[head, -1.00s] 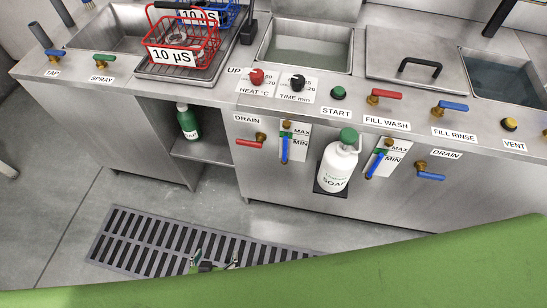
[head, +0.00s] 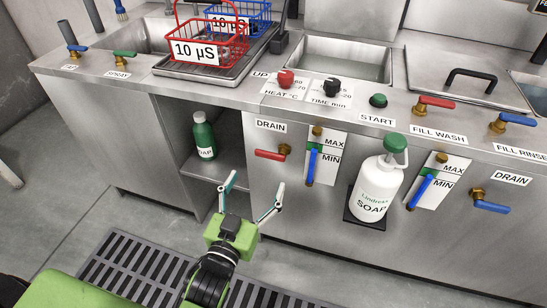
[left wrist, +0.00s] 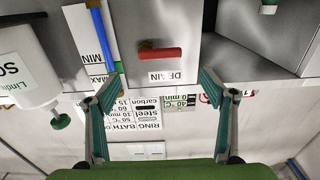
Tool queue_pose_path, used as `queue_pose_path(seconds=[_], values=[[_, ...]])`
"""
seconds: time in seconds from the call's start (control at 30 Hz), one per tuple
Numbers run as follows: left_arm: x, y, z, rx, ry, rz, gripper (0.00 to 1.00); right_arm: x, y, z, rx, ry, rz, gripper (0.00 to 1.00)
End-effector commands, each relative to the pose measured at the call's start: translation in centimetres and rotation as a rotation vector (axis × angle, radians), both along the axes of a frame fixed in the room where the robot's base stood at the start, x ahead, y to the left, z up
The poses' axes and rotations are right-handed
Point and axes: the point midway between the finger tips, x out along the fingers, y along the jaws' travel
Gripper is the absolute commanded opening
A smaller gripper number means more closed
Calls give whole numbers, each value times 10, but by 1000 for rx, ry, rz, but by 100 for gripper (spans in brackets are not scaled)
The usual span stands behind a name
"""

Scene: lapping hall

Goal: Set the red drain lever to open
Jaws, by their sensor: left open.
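The red drain lever (head: 270,155) sits on the sink front under a DRAIN label (head: 270,126). It lies horizontal, its red handle pointing left from a brass valve (head: 285,151). It also shows in the left wrist view (left wrist: 160,54), upside down, beyond my fingertips. My left gripper (head: 254,188) is open and empty, its fingers spread, below and a little left of the lever. In the left wrist view the gripper (left wrist: 155,88) has the lever between the lines of its fingers, without contact. My right gripper is in neither view.
A blue level gauge handle (head: 312,166) hangs right of the lever, then a white soap bottle (head: 378,190). A green soap bottle (head: 204,138) stands on the open shelf to the left. A blue drain lever (head: 491,206) is farther right. The counter edge overhangs above.

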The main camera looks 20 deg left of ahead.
Motion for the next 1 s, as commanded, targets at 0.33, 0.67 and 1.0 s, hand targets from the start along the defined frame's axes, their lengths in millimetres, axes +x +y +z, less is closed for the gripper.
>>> queue_pose_path(seconds=[0.33, 0.67, 1.0], values=[[72, -3, 0, 1, -4, -2, 76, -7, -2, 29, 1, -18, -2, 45], [107, -4, -1, 1, 1, -1, 76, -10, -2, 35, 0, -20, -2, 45], [109, -4, -1, 0, 2, 0, 68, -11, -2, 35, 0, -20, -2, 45]])
